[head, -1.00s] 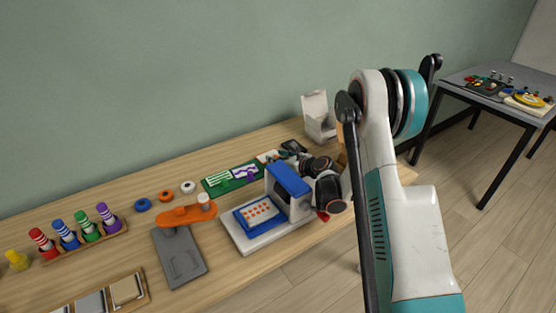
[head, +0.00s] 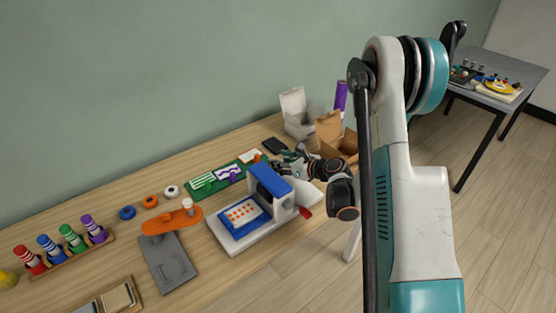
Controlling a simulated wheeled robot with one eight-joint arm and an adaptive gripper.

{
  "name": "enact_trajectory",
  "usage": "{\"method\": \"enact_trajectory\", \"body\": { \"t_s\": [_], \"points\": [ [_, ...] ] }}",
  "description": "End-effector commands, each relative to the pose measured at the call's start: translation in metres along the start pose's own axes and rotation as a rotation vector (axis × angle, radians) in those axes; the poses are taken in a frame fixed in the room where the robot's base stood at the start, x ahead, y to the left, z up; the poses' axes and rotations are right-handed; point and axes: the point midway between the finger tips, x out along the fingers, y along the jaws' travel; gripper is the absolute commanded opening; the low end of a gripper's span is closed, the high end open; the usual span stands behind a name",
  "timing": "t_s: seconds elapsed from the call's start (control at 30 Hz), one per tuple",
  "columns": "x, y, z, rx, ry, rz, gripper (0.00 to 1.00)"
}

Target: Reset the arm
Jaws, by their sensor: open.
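My arm rises on the right of the head view, its white and teal links folded at the top. My gripper (head: 284,160) is small and partly hidden among the clutter at the table's right end. It sits behind the blue and white press-like machine (head: 262,205), left of my dark wrist joints. The jaws look open, and I see nothing held between them. I cannot tell whether they touch anything.
The wooden table (head: 215,275) holds a rack of striped pegs (head: 72,262), a grey and orange fixture (head: 168,262), a green board (head: 203,182), a white box (head: 297,112) and an open cardboard box (head: 338,146). A grey side table (head: 478,62) stands far right.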

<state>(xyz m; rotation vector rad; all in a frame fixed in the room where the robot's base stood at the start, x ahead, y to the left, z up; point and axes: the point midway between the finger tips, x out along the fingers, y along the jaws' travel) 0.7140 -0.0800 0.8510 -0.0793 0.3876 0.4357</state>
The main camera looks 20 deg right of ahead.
Motion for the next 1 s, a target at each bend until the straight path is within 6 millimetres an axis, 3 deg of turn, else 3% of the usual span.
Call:
{"method": "enact_trajectory", "body": {
  "t_s": [0.37, 0.47, 0.57, 0.67, 0.8, 1.0],
  "points": [
    [0.000, 0.000, 0.000, 0.000, 0.000, 0.000, 0.47],
    [-0.001, 0.001, 0.009, 0.017, -0.015, -0.003, 0.47],
    [-0.005, 0.002, 0.038, 0.078, -0.068, -0.020, 0.47],
    [-0.016, 0.002, 0.087, 0.198, -0.161, -0.049, 0.47],
    [-0.041, 0.001, 0.161, 0.424, -0.314, -0.089, 0.47],
    [-0.088, -0.002, 0.240, 0.777, -0.504, -0.137, 0.47]
  ]
}}
